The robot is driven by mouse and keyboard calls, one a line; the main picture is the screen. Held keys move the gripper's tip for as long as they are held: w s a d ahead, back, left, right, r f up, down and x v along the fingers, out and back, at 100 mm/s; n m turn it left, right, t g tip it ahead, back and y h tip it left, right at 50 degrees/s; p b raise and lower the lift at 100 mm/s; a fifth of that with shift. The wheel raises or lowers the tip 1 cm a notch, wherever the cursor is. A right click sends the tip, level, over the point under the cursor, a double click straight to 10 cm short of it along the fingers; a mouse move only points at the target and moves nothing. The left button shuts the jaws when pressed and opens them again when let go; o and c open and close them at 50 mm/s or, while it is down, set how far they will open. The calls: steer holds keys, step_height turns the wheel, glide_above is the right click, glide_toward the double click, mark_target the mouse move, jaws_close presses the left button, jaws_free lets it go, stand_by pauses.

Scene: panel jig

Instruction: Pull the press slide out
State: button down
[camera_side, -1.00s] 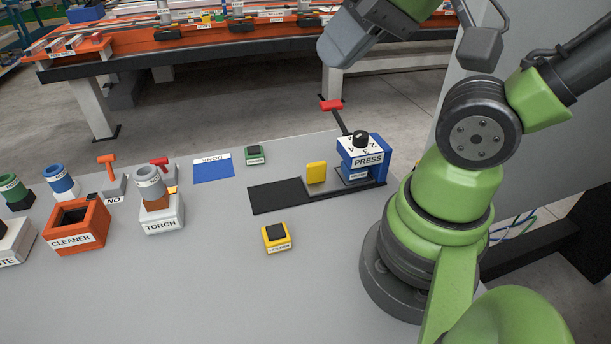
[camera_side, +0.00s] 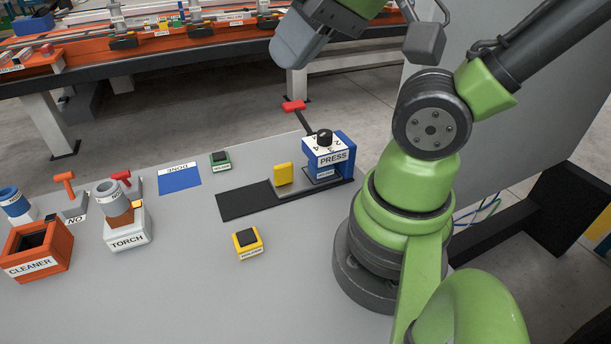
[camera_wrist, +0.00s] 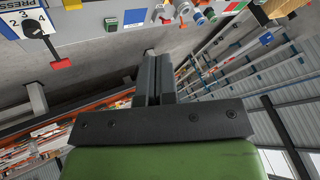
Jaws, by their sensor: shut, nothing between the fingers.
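The press (camera_side: 342,165) is a blue block with a white numbered top and a black knob, at the right of the table. The press slide, a grey plate with an upright yellow handle (camera_side: 283,174), shows in front of it on a black track (camera_side: 243,203). Part of the plate is hidden under the press. In the wrist view, part of the press (camera_wrist: 12,6) shows at the upper left corner. My gripper (camera_wrist: 157,60) is shut and empty in the wrist view. It is up in the air, apart from the handle. In the side view its fingertips are not clear.
A red-tipped lever (camera_side: 294,106) stands up behind the press. A green button box (camera_side: 221,160), a blue DONE mat (camera_side: 179,179) and a yellow button box (camera_side: 247,243) are nearby. The torch stand (camera_side: 127,232) and orange cleaner box (camera_side: 38,250) are left. The front table is clear.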

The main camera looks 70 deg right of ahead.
steer(key=c, duration=1.4)
jaws_free()
steer(key=shift+w, duration=0.1)
steer(key=o, duration=0.8)
steer(key=w, duration=0.1)
steer(key=w+d+g, duration=0.1)
steer(key=w+d+f+m+g, duration=0.1)
steer(key=shift+w+h, duration=0.35)
steer(key=shift+h, duration=0.05)
steer(key=m+g+y, duration=0.2)
steer(key=m+g, duration=0.2)
steer(key=g, duration=0.4)
glide_toward(283, 164)
step_height(283, 164, down, 2)
steer(key=x, duration=1)
steer(key=shift+s+a+r, duration=0.1)
steer(key=shift+s+a, duration=0.15)
steer(key=shift+a, duration=0.05)
steer(key=shift+c, duration=0.2)
